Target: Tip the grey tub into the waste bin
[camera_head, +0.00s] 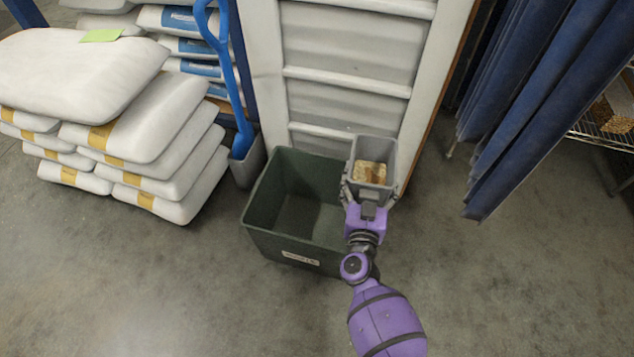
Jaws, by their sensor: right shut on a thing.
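The grey tub (391,158) is a small square container with brown, grainy contents at its bottom. It is upright, with its open top facing up. My right gripper (368,192) is shut on the tub from its near side. The waste bin (262,238) is a large dark green open box on the floor with a pale label on its front. The tub is at the bin's right edge in the picture; I cannot tell its height above the rim. The bin looks empty in the part that shows. My left gripper is not in view.
White sacks (150,130) are stacked at the left. A blue-handled tool (243,140) stands in a grey holder behind the bin. A white slatted panel (345,95) rises behind the tub. Blue curtain strips (520,110) hang at the right, near a wire shelf (605,138). The front floor is clear.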

